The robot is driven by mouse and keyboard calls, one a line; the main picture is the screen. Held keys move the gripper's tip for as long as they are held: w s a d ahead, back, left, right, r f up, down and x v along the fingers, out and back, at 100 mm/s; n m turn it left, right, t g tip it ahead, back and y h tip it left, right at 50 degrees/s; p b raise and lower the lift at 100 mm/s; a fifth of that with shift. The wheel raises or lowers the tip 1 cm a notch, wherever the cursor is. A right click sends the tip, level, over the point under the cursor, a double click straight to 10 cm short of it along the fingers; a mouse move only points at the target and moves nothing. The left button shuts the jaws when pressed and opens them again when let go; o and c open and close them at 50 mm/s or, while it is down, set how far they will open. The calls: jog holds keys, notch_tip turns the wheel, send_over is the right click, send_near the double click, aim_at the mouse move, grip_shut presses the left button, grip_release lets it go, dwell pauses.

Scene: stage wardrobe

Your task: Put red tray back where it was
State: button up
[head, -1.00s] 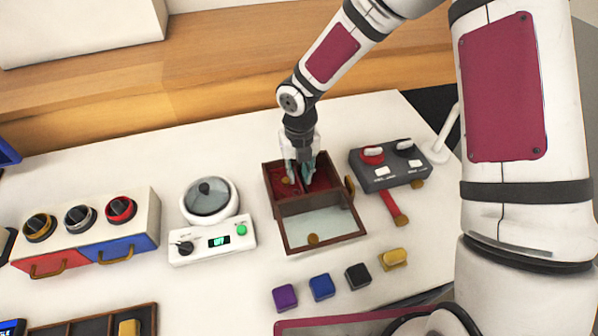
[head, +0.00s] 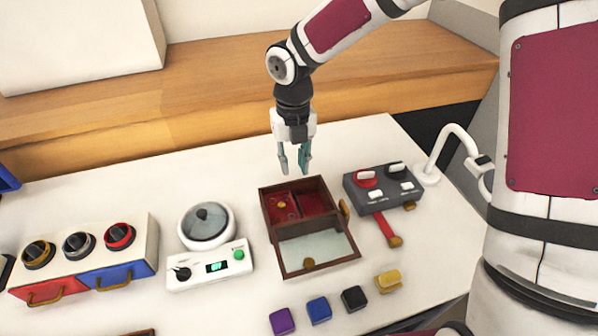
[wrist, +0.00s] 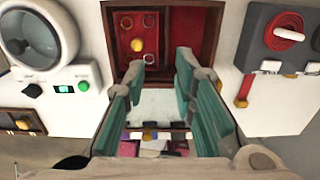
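The red tray (head: 285,212) lies in the left part of an open dark wooden box (head: 329,218). It has a small yellow knob and several rings, clearer in the wrist view (wrist: 127,45). The right part of the box is red-lined and looks empty. The box's glass lid (head: 318,249) is folded open toward the front. My gripper (head: 294,165) hangs above the back of the box, fingers apart, with nothing between them. Its teal fingers also show in the wrist view (wrist: 158,85), clear of the tray.
A grey switch box (head: 383,188) stands right of the wooden box, with a red strap-like handle in front. A white scale with a round dish (head: 207,225) stands to the left. Several small coloured blocks (head: 318,310) lie in front. A drawer unit (head: 85,260) stands farther left.

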jog(key=shift+r, duration=0.25)
jog(key=s+d+r+m+t+h, duration=0.25)
jog(key=s+d+r+m, duration=1.05)
jog(key=m, duration=0.7)
jog(key=s+d+r+m+y, duration=0.1)
jog(key=s+r+m, duration=0.1)
jog(key=s+m, duration=0.5)
jog(key=s+d+r+m+t+y, duration=0.1)
jog(key=s+r+m, duration=0.1)
jog(key=s+m, duration=0.5)
jog(key=shift+s+d+r+m, duration=0.2)
jog(key=shift+r+m, duration=0.2)
jog(key=shift+m, duration=1.7)
jog(key=shift+y, duration=0.25)
